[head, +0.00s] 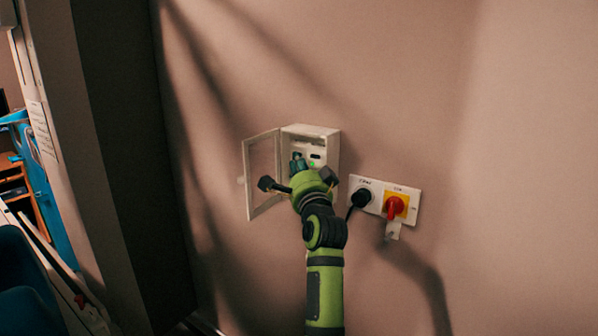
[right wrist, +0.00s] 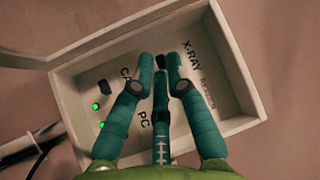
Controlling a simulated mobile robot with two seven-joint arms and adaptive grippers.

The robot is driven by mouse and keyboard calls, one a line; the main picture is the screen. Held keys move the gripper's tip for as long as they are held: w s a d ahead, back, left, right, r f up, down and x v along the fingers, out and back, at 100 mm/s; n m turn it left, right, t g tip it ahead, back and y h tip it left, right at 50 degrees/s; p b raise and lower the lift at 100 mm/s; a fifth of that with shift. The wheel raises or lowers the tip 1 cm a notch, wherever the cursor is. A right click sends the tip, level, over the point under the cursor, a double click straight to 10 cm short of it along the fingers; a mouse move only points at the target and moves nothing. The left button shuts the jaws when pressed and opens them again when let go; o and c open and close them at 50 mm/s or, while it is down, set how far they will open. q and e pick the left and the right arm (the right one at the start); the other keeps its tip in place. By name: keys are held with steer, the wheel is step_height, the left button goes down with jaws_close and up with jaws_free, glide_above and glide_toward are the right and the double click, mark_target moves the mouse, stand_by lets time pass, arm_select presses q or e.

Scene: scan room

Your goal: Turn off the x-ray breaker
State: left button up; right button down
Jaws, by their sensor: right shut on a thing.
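A white breaker box (head: 318,131) is fixed to the wall with its glazed door (head: 262,170) swung open to the left. My right gripper (head: 299,160) reaches into the box and hides part of its inside. In the right wrist view, the teal fingers (right wrist: 165,75) are closed around a small dark breaker switch beside the "X-RAY" label (right wrist: 198,62); the fingers mostly hide this switch. Another black switch (right wrist: 102,86) and two lit green lamps (right wrist: 96,107) show at the left of the panel. My left gripper is not in view.
Right of the box is a white wall plate (head: 376,183) with a black plug (head: 361,197) and cable, and a red rotary switch (head: 395,207) on yellow. The open door stands close to my right gripper's left side. The wall farther right is bare.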

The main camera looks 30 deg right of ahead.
steer(key=shift+r, duration=0.45)
steer(key=c, duration=1.4)
jaws_free()
steer(key=shift+a, duration=0.2)
steer(key=shift+s+d+f, duration=0.1)
steer(key=shift+f, duration=0.15)
